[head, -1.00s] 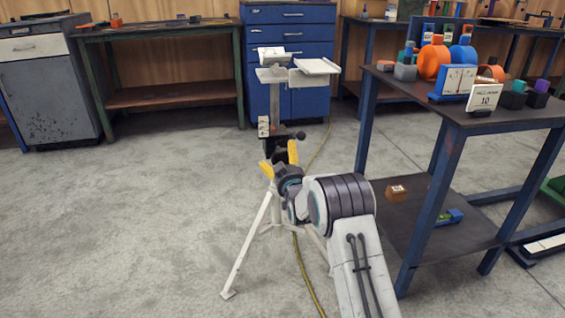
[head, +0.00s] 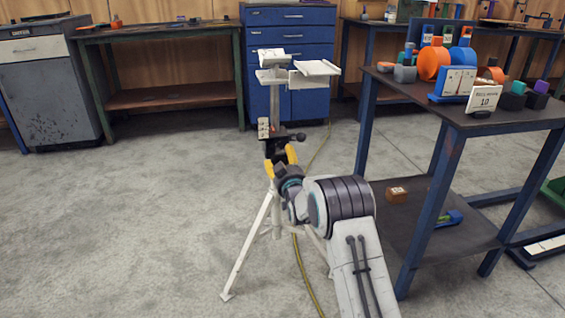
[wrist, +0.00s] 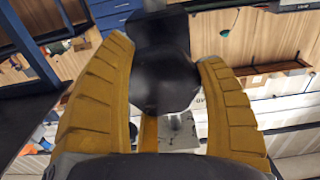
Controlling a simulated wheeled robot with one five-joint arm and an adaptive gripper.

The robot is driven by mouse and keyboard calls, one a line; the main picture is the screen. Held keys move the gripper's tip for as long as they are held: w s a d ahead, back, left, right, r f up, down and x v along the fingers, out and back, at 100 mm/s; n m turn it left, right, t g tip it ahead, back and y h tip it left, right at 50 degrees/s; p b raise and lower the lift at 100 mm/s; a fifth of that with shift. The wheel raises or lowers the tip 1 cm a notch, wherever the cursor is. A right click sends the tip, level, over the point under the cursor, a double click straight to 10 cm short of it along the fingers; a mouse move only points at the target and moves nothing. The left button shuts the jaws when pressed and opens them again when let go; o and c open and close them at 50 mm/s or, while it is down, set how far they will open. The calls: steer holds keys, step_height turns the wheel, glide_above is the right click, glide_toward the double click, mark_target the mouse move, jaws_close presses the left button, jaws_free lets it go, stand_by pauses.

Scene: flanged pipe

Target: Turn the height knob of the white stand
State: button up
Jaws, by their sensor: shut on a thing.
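The white stand (head: 275,212) is a tripod with an upright post and a small plate on top, in the middle of the head view. A dark collar sits partway up its post. My gripper (head: 280,157) is at this collar, its yellow fingers on either side of a dark part. In the wrist view a dark rounded knob (wrist: 165,75) sits between the two yellow fingers of my gripper (wrist: 165,55), which is shut on it. A small black ball-ended handle (head: 299,137) sticks out right of the post, just above the gripper. My fingers partly hide the knob in the head view.
A dark-topped table (head: 490,115) with blue legs and coloured items stands close on the right, with a lower shelf. A yellow cable (head: 302,270) runs along the floor beside the stand. The floor left of the stand is clear. A blue drawer cabinet (head: 290,30) stands behind.

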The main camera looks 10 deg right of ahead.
steer(key=shift+f, duration=0.15)
steer(key=shift+c, duration=0.6)
